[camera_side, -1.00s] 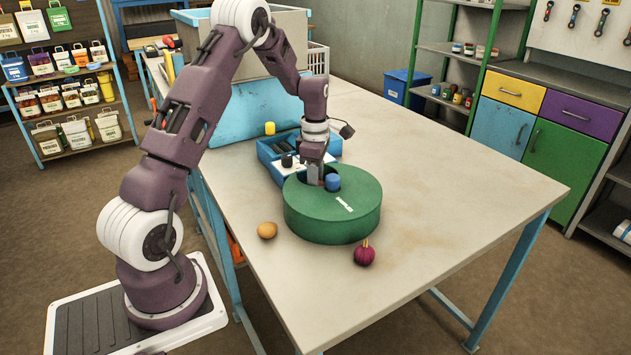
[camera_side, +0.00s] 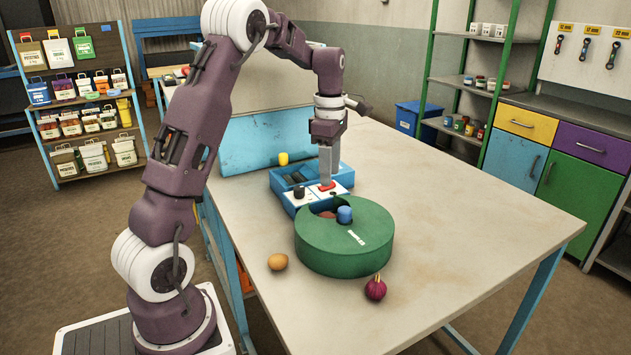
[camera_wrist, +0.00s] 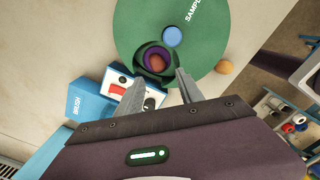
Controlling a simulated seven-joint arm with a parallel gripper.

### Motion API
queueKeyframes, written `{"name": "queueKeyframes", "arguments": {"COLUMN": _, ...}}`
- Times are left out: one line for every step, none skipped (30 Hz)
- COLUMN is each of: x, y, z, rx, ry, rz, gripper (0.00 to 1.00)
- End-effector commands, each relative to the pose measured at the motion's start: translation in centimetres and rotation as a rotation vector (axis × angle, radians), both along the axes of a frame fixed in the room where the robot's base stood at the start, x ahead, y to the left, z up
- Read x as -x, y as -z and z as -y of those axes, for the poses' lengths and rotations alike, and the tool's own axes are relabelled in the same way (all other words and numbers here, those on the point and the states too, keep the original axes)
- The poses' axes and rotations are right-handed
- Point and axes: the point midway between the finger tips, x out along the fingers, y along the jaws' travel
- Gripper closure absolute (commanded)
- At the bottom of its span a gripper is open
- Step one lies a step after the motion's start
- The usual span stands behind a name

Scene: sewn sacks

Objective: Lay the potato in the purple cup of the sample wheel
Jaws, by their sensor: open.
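The green sample wheel (camera_side: 345,255) stands on the table with a blue knob (camera_side: 344,215) on top. Its opening shows a purple cup (camera_wrist: 147,56) in the wrist view, with a rounded reddish-brown thing (camera_wrist: 157,63) inside that I cannot name for sure. A tan, potato-like lump (camera_side: 278,262) lies on the table at the wheel's lower left; it also shows beside the wheel in the wrist view (camera_wrist: 224,67). My gripper (camera_side: 326,183) is behind the wheel, over the white panel. In the wrist view its fingers (camera_wrist: 158,78) are apart with nothing held between them.
A red onion (camera_side: 375,288) lies in front of the wheel. A yellow piece (camera_side: 283,158) stands behind. The table's right side is clear.

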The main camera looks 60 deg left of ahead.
Motion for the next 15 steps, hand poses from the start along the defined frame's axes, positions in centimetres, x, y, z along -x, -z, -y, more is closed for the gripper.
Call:
{"name": "queueKeyframes", "arguments": {"x": 0.5, "y": -1.8, "z": 1.8, "rx": -0.006, "ry": 0.101, "rz": 0.029, "gripper": 0.56}}
{"name": "queueKeyframes", "arguments": {"x": 1.0, "y": -3.1, "z": 3.4, "rx": -0.014, "ry": 0.195, "rz": 0.05, "gripper": 0.56}}
{"name": "queueKeyframes", "arguments": {"x": 2.1, "y": -4.9, "z": 5.7, "rx": -0.03, "ry": 0.349, "rz": 0.084, "gripper": 0.56}}
{"name": "queueKeyframes", "arguments": {"x": 3.2, "y": -6.2, "z": 7.7, "rx": -0.045, "ry": 0.481, "rz": 0.109, "gripper": 0.56}}
{"name": "queueKeyframes", "arguments": {"x": 4.5, "y": -7.4, "z": 9.7, "rx": -0.066, "ry": 0.619, "rz": 0.136, "gripper": 0.56}}
{"name": "queueKeyframes", "arguments": {"x": 6.5, "y": -8.7, "z": 12.3, "rx": -0.099, "ry": 0.812, "rz": 0.168, "gripper": 0.56}}
{"name": "queueKeyframes", "arguments": {"x": 8.2, "y": -9.5, "z": 14.1, "rx": -0.131, "ry": 0.96, "rz": 0.191, "gripper": 0.56}}
{"name": "queueKeyframes", "arguments": {"x": 10.0, "y": -10.1, "z": 15.9, "rx": -0.165, "ry": 1.109, "rz": 0.211, "gripper": 0.56}}
{"name": "queueKeyframes", "arguments": {"x": 12.5, "y": -10.5, "z": 17.9, "rx": -0.22, "ry": 1.305, "rz": 0.235, "gripper": 0.56}}
{"name": "queueKeyframes", "arguments": {"x": 14.3, "y": -10.6, "z": 19.2, "rx": -0.263, "ry": 1.447, "rz": 0.248, "gripper": 0.56}}
{"name": "queueKeyframes", "arguments": {"x": 16.1, "y": -10.4, "z": 20.3, "rx": -0.308, "ry": 1.58, "rz": 0.258, "gripper": 0.56}}
{"name": "queueKeyframes", "arguments": {"x": 18.2, "y": -10.0, "z": 21.5, "rx": -0.365, "ry": 1.74, "rz": 0.264, "gripper": 0.56}}
{"name": "queueKeyframes", "arguments": {"x": 19.6, "y": -9.7, "z": 22.2, "rx": -0.409, "ry": 1.846, "rz": 0.266, "gripper": 0.56}}
{"name": "queueKeyframes", "arguments": {"x": 20.8, "y": -9.2, "z": 22.6, "rx": -0.448, "ry": 1.938, "rz": 0.265, "gripper": 0.56}}
{"name": "queueKeyframes", "arguments": {"x": 22.0, "y": -8.7, "z": 23.1, "rx": -0.491, "ry": 2.036, "rz": 0.261, "gripper": 0.56}}
